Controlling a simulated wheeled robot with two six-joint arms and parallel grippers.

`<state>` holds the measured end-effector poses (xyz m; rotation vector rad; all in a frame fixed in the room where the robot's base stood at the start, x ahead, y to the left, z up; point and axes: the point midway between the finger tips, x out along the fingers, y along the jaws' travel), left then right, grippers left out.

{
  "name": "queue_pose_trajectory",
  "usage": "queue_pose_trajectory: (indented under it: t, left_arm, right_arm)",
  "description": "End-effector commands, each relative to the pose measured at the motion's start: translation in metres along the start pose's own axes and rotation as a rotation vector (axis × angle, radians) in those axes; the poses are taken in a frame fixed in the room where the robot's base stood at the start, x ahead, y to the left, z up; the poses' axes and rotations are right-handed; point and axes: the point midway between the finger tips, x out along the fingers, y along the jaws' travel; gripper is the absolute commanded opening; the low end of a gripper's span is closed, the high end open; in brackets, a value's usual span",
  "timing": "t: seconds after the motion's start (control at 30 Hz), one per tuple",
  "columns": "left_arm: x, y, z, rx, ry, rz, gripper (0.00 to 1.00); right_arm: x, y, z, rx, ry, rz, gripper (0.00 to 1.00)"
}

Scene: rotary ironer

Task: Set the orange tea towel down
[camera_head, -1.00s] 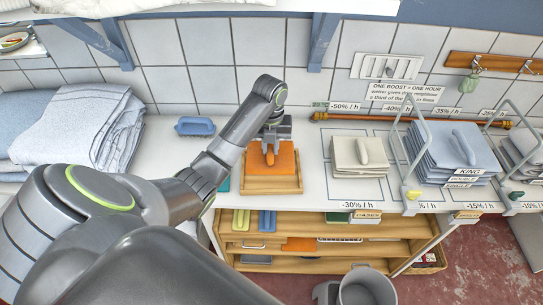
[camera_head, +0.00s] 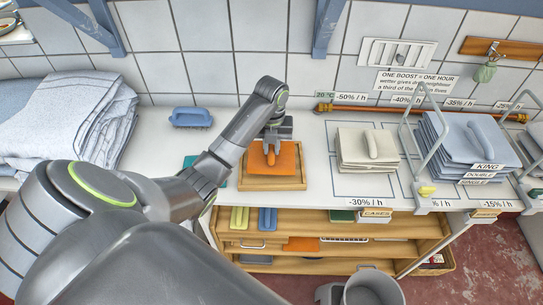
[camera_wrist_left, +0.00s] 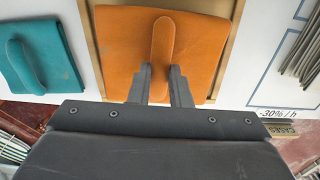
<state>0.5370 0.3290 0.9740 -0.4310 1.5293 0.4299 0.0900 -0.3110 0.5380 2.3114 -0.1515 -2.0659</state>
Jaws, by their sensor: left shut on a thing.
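The orange tea towel (camera_head: 287,160) is a folded square with a raised orange grip on top. It lies in a shallow wooden tray (camera_head: 268,184) on the white counter. My left gripper (camera_head: 271,150) is over it, and in the left wrist view the gripper (camera_wrist_left: 161,75) is shut on the near end of the raised grip of the orange tea towel (camera_wrist_left: 125,50). The tray's wooden rim (camera_wrist_left: 238,35) shows beside the towel there. My right gripper is not in view.
A teal folded piece (camera_wrist_left: 45,55) lies left of the tray. A blue brush-like piece (camera_head: 191,117) stands behind. Beige cloths (camera_head: 352,148) and blue-grey linens (camera_head: 462,143) are stacked to the right, with a wire frame (camera_head: 413,135) between. Shelves (camera_head: 330,231) are below, and a grey bin (camera_head: 370,290) stands on the floor.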

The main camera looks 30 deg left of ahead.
Motion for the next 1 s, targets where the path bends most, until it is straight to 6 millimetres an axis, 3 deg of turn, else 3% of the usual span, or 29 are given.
queue_pose_trajectory:
  t: [0.2,0.57,0.6,0.73,1.0]
  left_arm:
    - [0.024,0.000,0.000,0.000,0.000,0.000,0.00]
    - [0.028,0.000,0.000,-0.001,0.000,0.001,0.00]
    - [0.028,0.000,0.000,-0.001,-0.001,0.001,0.21]
    - [0.028,0.000,0.000,-0.001,-0.001,0.001,0.38]
    - [0.027,0.000,0.000,-0.001,-0.001,0.000,0.39]
  right_arm:
    - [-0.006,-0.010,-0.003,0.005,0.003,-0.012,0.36]
    - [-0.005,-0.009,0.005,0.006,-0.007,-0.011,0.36]
    - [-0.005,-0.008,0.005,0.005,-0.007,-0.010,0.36]
    - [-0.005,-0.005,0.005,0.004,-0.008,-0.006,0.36]
    - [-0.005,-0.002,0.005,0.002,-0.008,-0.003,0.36]
